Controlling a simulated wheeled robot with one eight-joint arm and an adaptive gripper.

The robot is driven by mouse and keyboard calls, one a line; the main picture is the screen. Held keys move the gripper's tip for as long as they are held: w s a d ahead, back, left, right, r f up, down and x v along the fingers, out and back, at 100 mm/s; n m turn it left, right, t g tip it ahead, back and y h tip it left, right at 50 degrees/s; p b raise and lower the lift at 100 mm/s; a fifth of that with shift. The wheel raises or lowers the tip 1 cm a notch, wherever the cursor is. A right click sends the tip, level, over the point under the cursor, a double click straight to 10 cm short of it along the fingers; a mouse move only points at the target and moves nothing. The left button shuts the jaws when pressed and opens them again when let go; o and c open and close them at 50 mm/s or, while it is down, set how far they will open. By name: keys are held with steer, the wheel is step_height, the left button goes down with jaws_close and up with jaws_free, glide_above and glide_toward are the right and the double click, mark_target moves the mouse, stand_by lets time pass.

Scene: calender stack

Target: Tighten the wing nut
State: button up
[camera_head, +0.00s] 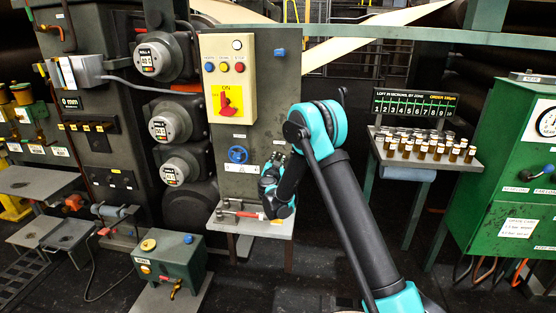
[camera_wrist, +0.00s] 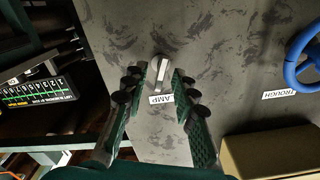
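The wing nut (camera_wrist: 160,72) is a small grey metal piece on the grey mottled panel (camera_wrist: 225,60), in the middle of the wrist view. A white label (camera_wrist: 161,99) by it shows the letters "AMP", perhaps only in part. My gripper (camera_wrist: 160,88) is open, with one dark-padded finger on each side of the wing nut in that view. Gaps show between the fingers and the nut; I cannot tell how far the tips reach around it. In the head view my gripper (camera_head: 275,172) is at the panel's right edge and hides the nut.
A blue handwheel (camera_head: 238,155) is left of my gripper, also at right in the wrist view (camera_wrist: 305,50). Below is a small shelf (camera_head: 255,227) with a red-handled tool. A rack of brown bottles (camera_head: 430,147) stands right of my arm. A green cabinet (camera_head: 505,170) stands far right.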

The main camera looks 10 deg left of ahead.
steer(key=shift+w, duration=0.2)
jaws_close()
steer(key=shift+m, duration=0.3)
steer(key=m, duration=1.8)
steer(key=shift+d+f, duration=0.15)
steer(key=shift+f, duration=0.2)
steer(key=shift+m, duration=0.3)
